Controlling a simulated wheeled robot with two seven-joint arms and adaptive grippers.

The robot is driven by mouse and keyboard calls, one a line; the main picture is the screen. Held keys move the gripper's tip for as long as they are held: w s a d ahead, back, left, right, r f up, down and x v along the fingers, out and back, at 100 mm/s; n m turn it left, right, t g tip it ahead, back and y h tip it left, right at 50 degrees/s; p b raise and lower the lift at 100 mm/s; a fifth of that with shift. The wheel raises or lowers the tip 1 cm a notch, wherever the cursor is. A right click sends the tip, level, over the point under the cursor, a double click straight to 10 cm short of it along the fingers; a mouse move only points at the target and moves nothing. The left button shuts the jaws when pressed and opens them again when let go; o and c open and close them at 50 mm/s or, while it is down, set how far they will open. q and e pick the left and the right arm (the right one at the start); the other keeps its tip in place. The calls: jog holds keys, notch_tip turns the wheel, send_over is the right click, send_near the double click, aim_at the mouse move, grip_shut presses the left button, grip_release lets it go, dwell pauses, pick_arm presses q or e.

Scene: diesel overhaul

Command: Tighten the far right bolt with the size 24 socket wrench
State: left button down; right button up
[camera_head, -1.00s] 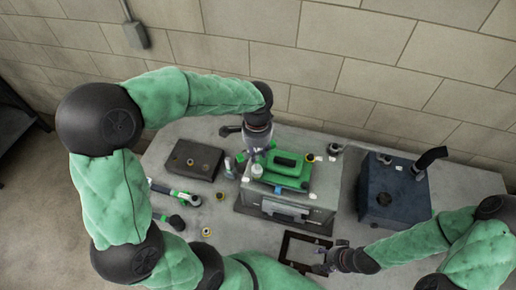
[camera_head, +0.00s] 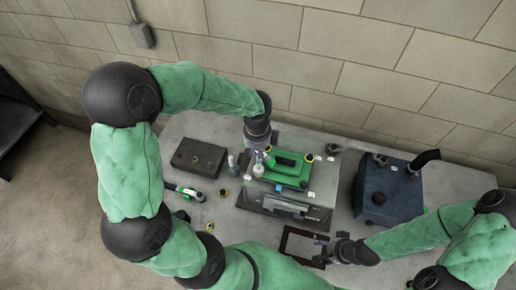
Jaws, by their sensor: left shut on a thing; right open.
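The engine block (camera_head: 325,180) stands mid-table with a green cover (camera_head: 290,172) on top. My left gripper (camera_head: 262,152) reaches down from above at the cover's left end. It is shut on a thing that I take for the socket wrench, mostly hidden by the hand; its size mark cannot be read. A yellow-ringed fitting (camera_head: 309,157) sits at the cover's far right corner; the bolt itself is too small to make out. My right gripper (camera_head: 324,257) is open and empty, low beside a dark square frame (camera_head: 290,244) at the table's front.
A green-and-black tool (camera_head: 187,192) lies on the table at the left, near small brass rings (camera_head: 210,226). A dark flat box (camera_head: 198,158) is behind it. A dark blue tank (camera_head: 392,192) with a black pipe stands at the right. The brick wall closes the back.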

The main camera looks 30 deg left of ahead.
pick_arm(q)
jog(key=m+p, duration=0.2)
jog(key=m, duration=0.1)
jog(key=shift+a+r, duration=0.1)
jog(key=shift+m, duration=0.5)
